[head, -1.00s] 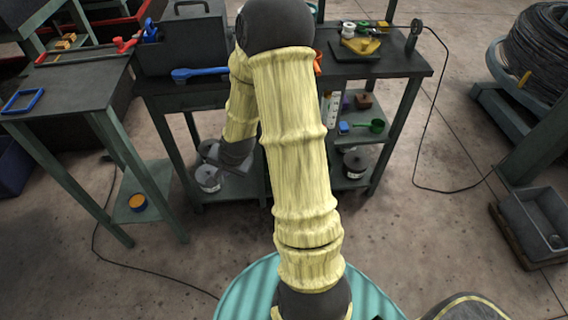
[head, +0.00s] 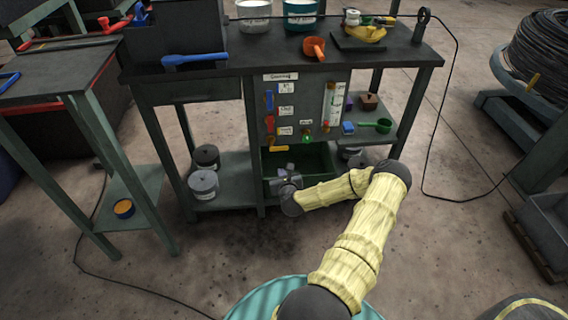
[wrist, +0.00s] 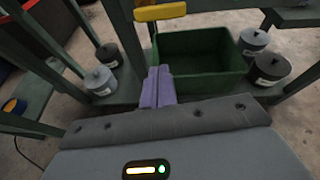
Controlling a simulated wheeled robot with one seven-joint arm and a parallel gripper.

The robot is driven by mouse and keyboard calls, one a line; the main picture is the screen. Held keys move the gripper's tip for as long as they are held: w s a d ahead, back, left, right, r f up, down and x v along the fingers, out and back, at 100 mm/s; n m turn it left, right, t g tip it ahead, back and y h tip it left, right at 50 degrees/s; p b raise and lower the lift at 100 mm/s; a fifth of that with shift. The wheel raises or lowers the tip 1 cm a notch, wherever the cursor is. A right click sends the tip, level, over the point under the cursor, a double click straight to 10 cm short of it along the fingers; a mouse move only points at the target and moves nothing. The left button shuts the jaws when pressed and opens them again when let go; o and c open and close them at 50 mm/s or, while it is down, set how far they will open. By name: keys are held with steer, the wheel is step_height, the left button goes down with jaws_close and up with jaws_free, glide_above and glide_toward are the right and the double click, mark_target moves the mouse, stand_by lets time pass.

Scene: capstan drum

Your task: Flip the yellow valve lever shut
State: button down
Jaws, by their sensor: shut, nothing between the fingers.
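The yellow valve lever (head: 279,149) lies about level at the bottom of the dark control panel (head: 325,85). It also shows at the top of the wrist view (wrist: 160,12), cut off partly by the frame edge. My gripper (head: 284,172) is just below the lever in the head view. In the wrist view, the two purple fingers (wrist: 158,70) are shut together and empty, with their tips below the lever in the picture. A gap shows between tips and lever; the depth between them is hard to tell.
A blue lever (head: 269,101) and a red lever (head: 271,124) sit above on the panel, near a green light (head: 307,139). A green bin (wrist: 205,52) stands behind my fingers. Grey cans (head: 203,182) stand on the lower shelf. The floor in front is clear.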

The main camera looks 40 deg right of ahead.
steer(key=shift+s+d+f+m+h, duration=0.2)
steer(key=shift+d+f+m+h, duration=0.05)
steer(key=shift+d+m, duration=0.2)
steer(key=shift+s+d+f+m+h, duration=0.2)
steer(key=shift+d+m+h, duration=0.05)
steer(key=shift+d+m, duration=0.2)
steer(key=f+b+x, duration=0.1)
steer(key=b+x, duration=0.1)
steer(key=x, duration=0.8)
steer(key=shift+a+r+p, duration=0.15)
steer(key=shift+r+p, duration=0.3)
steer(key=shift+r, duration=1.9)
